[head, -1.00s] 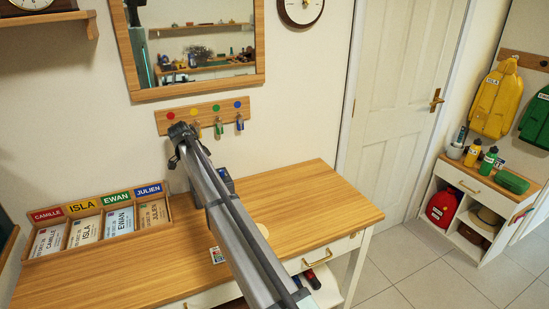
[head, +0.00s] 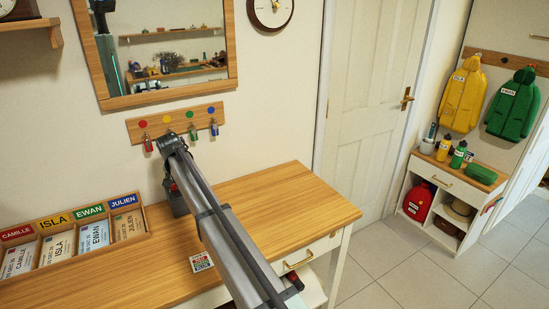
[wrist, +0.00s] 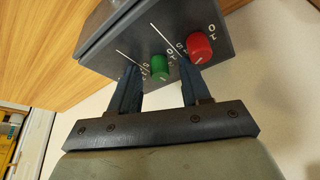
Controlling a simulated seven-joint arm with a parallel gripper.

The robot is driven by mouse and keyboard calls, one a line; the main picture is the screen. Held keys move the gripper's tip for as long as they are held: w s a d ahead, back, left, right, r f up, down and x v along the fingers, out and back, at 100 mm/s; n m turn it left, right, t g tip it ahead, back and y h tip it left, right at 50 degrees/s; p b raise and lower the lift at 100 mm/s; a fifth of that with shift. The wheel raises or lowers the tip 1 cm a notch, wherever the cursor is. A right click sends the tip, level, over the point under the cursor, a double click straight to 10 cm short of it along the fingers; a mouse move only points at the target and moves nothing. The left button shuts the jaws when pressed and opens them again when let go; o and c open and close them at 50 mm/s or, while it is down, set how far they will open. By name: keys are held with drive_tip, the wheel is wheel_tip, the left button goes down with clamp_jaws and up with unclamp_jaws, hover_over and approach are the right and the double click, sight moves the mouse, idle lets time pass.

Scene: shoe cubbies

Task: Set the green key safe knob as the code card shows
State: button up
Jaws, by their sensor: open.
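The key safe is a dark grey box (wrist: 110,32) in the upper wrist view, with white dial marks and lines on its face. Its green knob (wrist: 159,67) lies between the two fingertips of my gripper (wrist: 160,72), which is open. I cannot tell whether either finger touches the knob. The red knob (wrist: 199,47) sits to the right, just beyond the right finger. Part of the safe (head: 177,200) shows beside my arm in the head view. The code card (head: 201,262) lies on the desk; its marks are too small to read.
The wooden desk (head: 285,205) is clear to the right of my arm. A name-card rack (head: 135,243) stands at the left. Keys hang on a rail (head: 178,122) above. A door (head: 375,110) and a shoe cubby (head: 452,178) are at the right.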

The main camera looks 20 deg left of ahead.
drive_tip(key=n+y, duration=0.1)
drive_tip(key=n, duration=0.2)
drive_tip(key=n+g+y, duration=0.1)
drive_tip(key=n, duration=0.2)
drive_tip(key=shift+w+d, duration=0.15)
drive_tip(key=shift+r+n, duration=0.25)
drive_tip(key=shift+n, duration=0.05)
drive_tip(key=v, duration=1.4)
drive_tip(key=w+d+f+m, duration=0.2)
drive_tip(key=w+d, duration=0.6)
drive_tip(key=d, duration=0.5)
drive_tip(key=w+d+f+m, duration=0.3)
drive_tip(key=w+d, duration=0.5)
drive_tip(key=d, duration=0.5)
drive_tip(key=shift+w+d+f, duration=0.25)
drive_tip(key=shift+f, duration=0.5)
